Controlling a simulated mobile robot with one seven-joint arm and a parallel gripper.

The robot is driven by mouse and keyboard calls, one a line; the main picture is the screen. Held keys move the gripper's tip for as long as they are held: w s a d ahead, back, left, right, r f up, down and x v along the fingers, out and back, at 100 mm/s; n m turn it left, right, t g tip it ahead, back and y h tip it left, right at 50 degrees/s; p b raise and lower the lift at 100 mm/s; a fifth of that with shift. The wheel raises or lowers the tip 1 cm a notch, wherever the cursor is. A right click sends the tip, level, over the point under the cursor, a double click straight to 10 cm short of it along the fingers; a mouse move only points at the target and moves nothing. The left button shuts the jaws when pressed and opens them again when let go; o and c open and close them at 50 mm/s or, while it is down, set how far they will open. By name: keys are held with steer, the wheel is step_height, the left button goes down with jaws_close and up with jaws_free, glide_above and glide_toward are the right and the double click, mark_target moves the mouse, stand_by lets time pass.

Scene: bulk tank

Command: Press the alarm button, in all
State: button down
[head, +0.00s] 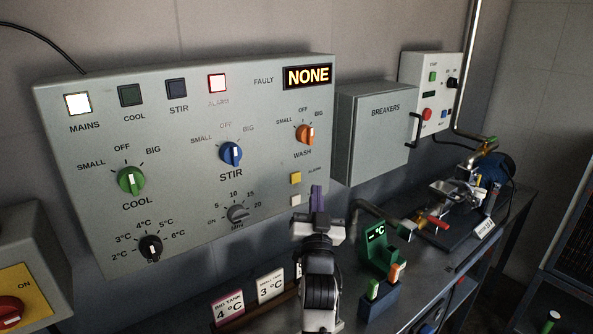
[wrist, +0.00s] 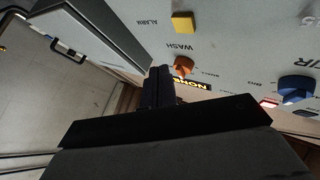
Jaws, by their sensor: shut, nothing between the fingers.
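The yellow square alarm button (head: 295,178) sits on the grey control panel (head: 180,235), low at its right side, beside a small ALARM label. It also shows at the top of the wrist view (wrist: 182,22). The red-rimmed ALARM lamp (head: 218,84) at the top of the panel is lit. My gripper (head: 317,190) is shut and empty, just right of and slightly below the yellow button in the head view. Its closed fingers (wrist: 158,85) point toward the panel; I cannot tell the exact gap.
A pale button (head: 295,201) is below the yellow one, partly near my gripper. The orange WASH knob (head: 305,134) is above. The breaker box (head: 375,135) with a black handle stands at the right. A green thermometer stand (head: 378,250) is on the bench near my arm.

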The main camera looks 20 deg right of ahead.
mark_target(301, 173)
steer(key=shift+w+a+p, duration=0.25)
steer(key=shift+w+p, duration=0.1)
steer(key=shift+w, duration=0.35)
steer(key=shift+w+a+p, duration=0.3)
steer(key=shift+w, duration=0.35)
steer(key=shift+w+a+p, duration=0.25)
steer(key=shift+w+p, duration=0.1)
steer(key=shift+w, duration=0.35)
stand_by(0.4)
steer(key=shift+w+a, duration=0.1)
steer(key=shift+w, duration=0.3)
steer(key=shift+w+a, duration=0.15)
steer(key=shift+w, duration=0.25)
stand_by(0.6)
steer(key=shift+s, duration=0.1)
steer(key=shift+s+d, duration=0.25)
steer(key=shift+s, duration=0.45)
steer(key=shift+s+b, duration=0.1)
steer(key=shift+b, duration=0.25)
